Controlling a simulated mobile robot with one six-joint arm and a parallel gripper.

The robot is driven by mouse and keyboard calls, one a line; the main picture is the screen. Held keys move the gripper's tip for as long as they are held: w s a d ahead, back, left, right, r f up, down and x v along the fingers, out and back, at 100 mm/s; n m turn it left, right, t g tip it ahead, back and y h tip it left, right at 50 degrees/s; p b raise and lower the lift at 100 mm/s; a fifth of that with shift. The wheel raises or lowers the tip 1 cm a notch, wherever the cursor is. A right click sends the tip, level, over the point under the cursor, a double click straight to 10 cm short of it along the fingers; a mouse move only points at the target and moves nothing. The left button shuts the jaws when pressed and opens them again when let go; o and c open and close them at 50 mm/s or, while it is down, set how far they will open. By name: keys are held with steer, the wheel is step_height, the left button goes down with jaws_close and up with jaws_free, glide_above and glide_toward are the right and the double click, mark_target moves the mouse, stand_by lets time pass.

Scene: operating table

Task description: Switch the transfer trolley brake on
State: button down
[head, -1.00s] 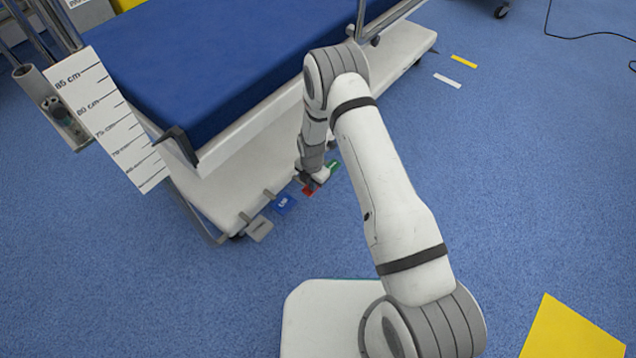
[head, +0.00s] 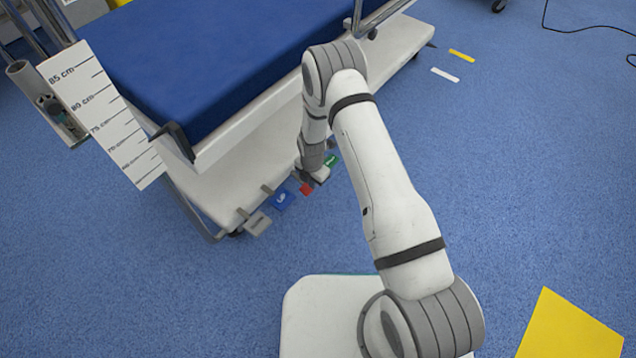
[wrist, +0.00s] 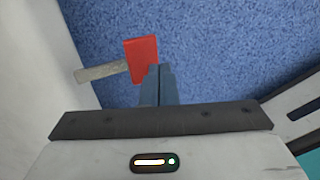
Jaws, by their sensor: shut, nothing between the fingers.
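The transfer trolley (head: 230,65) has a blue mattress on a white frame. Along its lower edge is a row of coloured pedals: grey (head: 258,223), blue (head: 283,200), red (head: 306,189) and green (head: 331,161). Any marking on the red pedal is too small to read. In the wrist view the red pedal (wrist: 142,60) sits on a grey lever from the white base. My gripper (wrist: 159,72) is shut and empty, its fingertips overlapping the red pedal's lower right edge in that view. I cannot tell whether they touch it. In the head view my gripper (head: 318,178) is beside the red and green pedals.
A height scale board (head: 100,115) stands at the trolley's left end. A cable lies at upper right.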

steer(key=shift+r, duration=0.1)
steer(key=s+d+r+p, duration=0.1)
steer(key=d+r+p, duration=0.1)
steer(key=r, duration=0.4)
steer(key=s+d+r+p, duration=0.2)
steer(key=r+p, duration=0.2)
steer(key=r, duration=0.2)
steer(key=shift+s+d+r, duration=0.25)
steer(key=shift+r, duration=0.1)
